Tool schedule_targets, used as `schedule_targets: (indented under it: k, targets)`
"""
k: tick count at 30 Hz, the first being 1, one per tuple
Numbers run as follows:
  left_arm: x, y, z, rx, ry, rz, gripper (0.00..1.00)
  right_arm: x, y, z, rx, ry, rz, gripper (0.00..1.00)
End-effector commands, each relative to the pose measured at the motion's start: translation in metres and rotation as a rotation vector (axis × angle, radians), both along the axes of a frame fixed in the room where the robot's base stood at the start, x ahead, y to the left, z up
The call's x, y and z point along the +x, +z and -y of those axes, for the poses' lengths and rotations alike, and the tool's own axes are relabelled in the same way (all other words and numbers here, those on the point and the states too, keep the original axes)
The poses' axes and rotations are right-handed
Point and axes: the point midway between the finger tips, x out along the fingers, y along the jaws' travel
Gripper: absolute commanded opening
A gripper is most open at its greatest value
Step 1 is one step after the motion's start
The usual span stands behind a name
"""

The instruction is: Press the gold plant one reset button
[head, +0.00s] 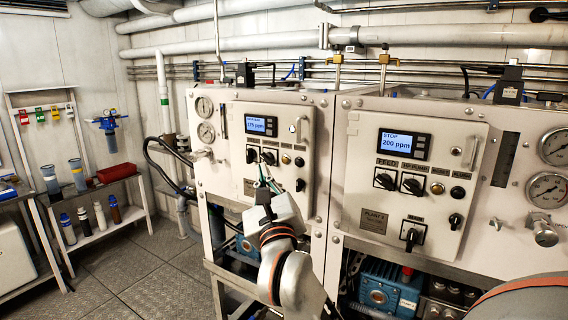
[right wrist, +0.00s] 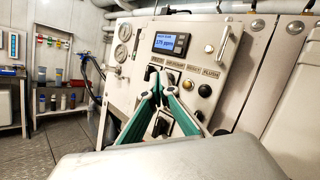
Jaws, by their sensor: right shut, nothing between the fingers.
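The plant one panel is the left one in the head view (head: 240,180), with a lit display (head: 261,125). Its gold reset button (head: 286,159) is a small round button between two black switches and a black flush knob. In the right wrist view the gold button (right wrist: 188,85) shows clear, just right of the fingertips. My right gripper (head: 262,176) is shut and empty in front of the panel, left of and a little below the button. Its green fingers (right wrist: 160,80) cover part of the switches. I cannot tell whether the tips touch the panel. My left gripper is not in view.
A similar panel (head: 360,215) with a display reading STOP, 200 ppm stands to the right. A black knob (head: 300,185) sits below the flush knob, and a handle (right wrist: 229,42) sticks out above. Gauges (head: 205,120) are at the left. The floor at left is free.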

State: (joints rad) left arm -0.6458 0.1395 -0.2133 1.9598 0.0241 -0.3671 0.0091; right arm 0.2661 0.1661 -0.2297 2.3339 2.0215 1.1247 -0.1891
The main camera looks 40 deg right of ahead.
Motion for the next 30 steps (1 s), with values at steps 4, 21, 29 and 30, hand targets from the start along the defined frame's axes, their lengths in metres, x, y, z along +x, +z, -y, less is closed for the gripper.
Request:
schedule_targets:
  k: [4, 21, 29, 30]
  targets:
    - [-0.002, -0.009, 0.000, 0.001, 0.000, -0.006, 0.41, 0.008, -0.001, 0.020, -0.002, -0.002, 0.000, 0.00]
    - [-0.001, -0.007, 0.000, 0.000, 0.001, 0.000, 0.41, 0.023, 0.000, 0.056, 0.001, 0.000, 0.000, 0.00]
    - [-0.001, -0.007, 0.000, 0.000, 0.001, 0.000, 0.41, 0.023, 0.000, 0.055, 0.001, 0.000, 0.000, 0.00]
    - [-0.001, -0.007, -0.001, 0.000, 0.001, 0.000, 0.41, 0.023, 0.000, 0.055, 0.001, 0.000, 0.000, 0.00]
